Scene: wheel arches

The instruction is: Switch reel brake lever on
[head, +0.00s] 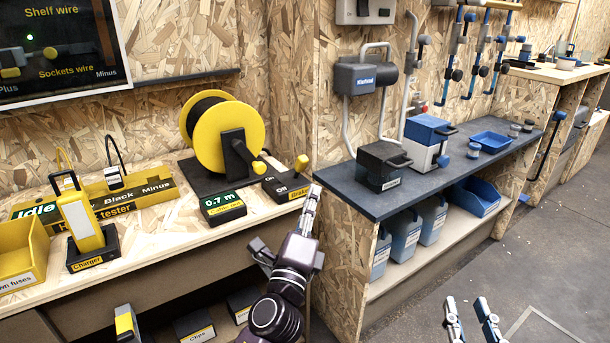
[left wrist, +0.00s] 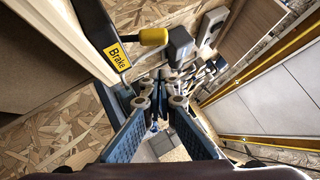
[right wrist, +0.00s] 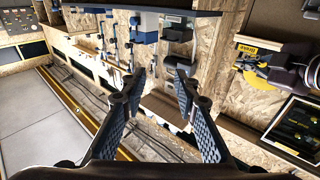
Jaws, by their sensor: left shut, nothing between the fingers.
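The reel brake lever is a black box (head: 288,187) labelled "Brake" with a yellow-knobbed lever (head: 301,162), at the right end of the wooden bench. The knob sticks up at the box's right end; I cannot tell the lever's setting for sure. My left gripper (head: 313,192) is shut and empty, just right of the box and apart from the knob. In the left wrist view the yellow knob (left wrist: 153,37) and the box (left wrist: 95,25) lie above the fingers. My right gripper (head: 466,302) is open and empty, low over the floor at right.
The yellow cable reel (head: 242,130) stands behind left of the brake box. A "0.7 m" counter (head: 223,207) sits to its left. A dark worktop (head: 420,190) with cases and a blue tray (head: 490,141) is to the right. The floor at right is clear.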

